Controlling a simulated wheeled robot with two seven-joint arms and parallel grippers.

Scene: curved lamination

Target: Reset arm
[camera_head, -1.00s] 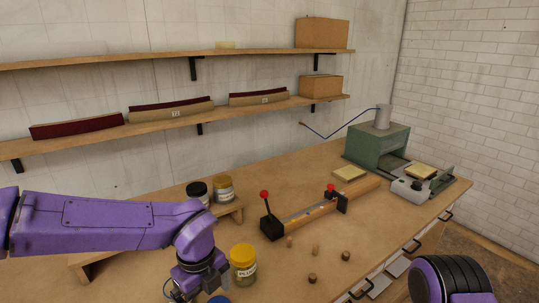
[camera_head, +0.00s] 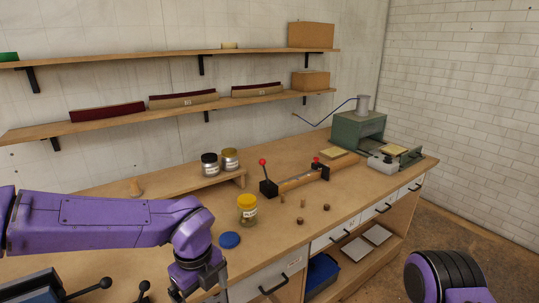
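My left arm comes in from the left as a purple link with a wrist bent downward over the near left of the wooden workbench (camera_head: 335,200). The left gripper is below the wrist at the bottom edge, and its fingertips are cut off by the frame. My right arm shows only as a purple and black rounded part at the bottom right, over the floor. The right gripper is out of the frame. I see nothing held.
A yellow-lidded jar (camera_head: 247,210) and a blue lid (camera_head: 229,240) are close to the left wrist. Shelves line the wall.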

